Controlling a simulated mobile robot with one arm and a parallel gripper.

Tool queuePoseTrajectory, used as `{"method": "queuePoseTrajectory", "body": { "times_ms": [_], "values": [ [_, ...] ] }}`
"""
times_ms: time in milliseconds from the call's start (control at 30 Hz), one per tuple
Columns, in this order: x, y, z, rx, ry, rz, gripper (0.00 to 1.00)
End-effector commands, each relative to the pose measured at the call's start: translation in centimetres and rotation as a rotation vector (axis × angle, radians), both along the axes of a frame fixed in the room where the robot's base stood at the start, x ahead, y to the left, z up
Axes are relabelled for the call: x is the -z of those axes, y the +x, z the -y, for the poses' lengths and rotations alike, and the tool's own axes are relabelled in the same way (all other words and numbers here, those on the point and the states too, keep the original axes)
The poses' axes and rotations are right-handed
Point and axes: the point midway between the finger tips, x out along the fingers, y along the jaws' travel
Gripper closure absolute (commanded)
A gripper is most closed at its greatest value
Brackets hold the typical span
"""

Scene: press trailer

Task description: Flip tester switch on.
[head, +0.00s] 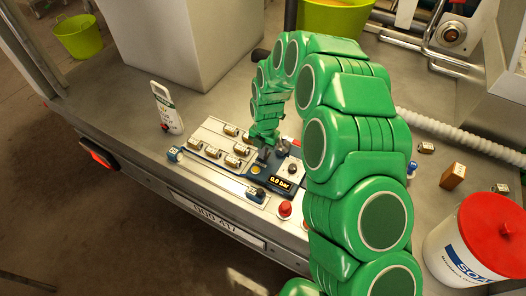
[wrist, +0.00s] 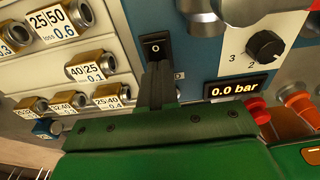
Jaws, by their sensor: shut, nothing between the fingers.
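The tester is a blue panel with a display (wrist: 236,89) reading 0.0 bar and a black knob (wrist: 264,44). The display also shows in the head view (head: 281,183). The tester switch (wrist: 153,46) is a black rocker marked 0, at the upper middle of the wrist view. My gripper (wrist: 158,66) is shut and empty, its dark fingertips right at the lower edge of the switch. Whether they touch it I cannot tell. In the head view my gripper (head: 264,150) is over the tester, and I cannot make out the switch there.
A pale board with labelled brass fittings (wrist: 88,66) lies left of the tester. A red button (head: 284,209) and an orange-red knob (wrist: 298,101) are close by. A white bottle (head: 166,108) stands at left, a red-lidded bucket (head: 465,245) at right.

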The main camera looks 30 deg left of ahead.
Motion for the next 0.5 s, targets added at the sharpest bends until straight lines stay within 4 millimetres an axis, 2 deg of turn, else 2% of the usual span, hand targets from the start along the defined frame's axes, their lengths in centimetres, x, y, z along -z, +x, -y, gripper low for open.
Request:
{"method": "queuePoseTrajectory", "body": {
  "times_ms": [33,300,500],
  "values": [
    [0.9,0.0,0.1,-0.002,-0.005,-0.003,1.00],
    [0.8,1.3,0.3,0.000,-0.004,0.003,1.00],
    [0.7,1.5,0.4,0.000,-0.006,0.001,1.00]
  ]
}}
